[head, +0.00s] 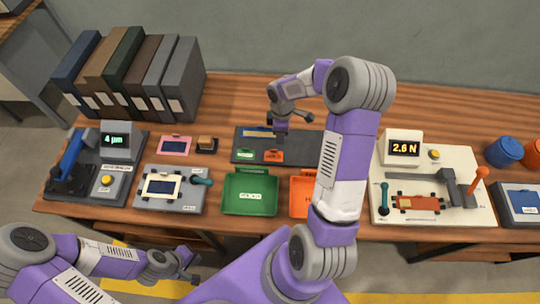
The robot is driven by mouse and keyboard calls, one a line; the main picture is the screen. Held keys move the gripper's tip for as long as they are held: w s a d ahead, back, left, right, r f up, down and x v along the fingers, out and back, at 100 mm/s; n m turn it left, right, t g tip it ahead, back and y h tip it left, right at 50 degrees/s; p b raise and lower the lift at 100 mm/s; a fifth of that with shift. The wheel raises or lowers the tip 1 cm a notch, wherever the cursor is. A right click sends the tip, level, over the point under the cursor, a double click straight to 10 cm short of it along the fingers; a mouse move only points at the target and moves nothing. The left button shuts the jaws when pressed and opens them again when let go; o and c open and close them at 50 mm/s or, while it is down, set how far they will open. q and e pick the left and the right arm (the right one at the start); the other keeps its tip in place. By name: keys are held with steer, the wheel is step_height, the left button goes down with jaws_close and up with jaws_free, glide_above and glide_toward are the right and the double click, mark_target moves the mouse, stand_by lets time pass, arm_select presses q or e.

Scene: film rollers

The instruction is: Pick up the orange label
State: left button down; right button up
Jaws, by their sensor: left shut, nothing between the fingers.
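The orange label (271,156) lies on a dark grey tray (302,144) at the back middle of the table, close to a small green label (244,155). My left gripper (188,270) is shut and empty, low in front of the table's front edge, far from the label.
A green bin (250,196) and an orange bin (299,197) stand in front of the tray; my right arm partly covers the orange one. A gauge with a "4 µm" display (115,140) is left, a "2.6 N" tester (403,148) right. Binders (130,75) stand at the back left.

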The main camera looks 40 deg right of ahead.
mark_target(276, 150)
step_height(276, 150, down, 3)
steer(key=shift+a+f+b, duration=0.1)
steer(key=shift+f+b, duration=0.1)
steer(key=shift+b, duration=0.4)
steer(key=f, duration=0.2)
steer(key=a+f+b, duration=0.1)
steer(key=f, duration=0.2)
steer(key=shift+w+a+f, duration=0.1)
steer(key=shift+w+f, duration=0.05)
steer(key=shift+f, duration=0.1)
steer(key=shift+r, duration=0.1)
jaws_close()
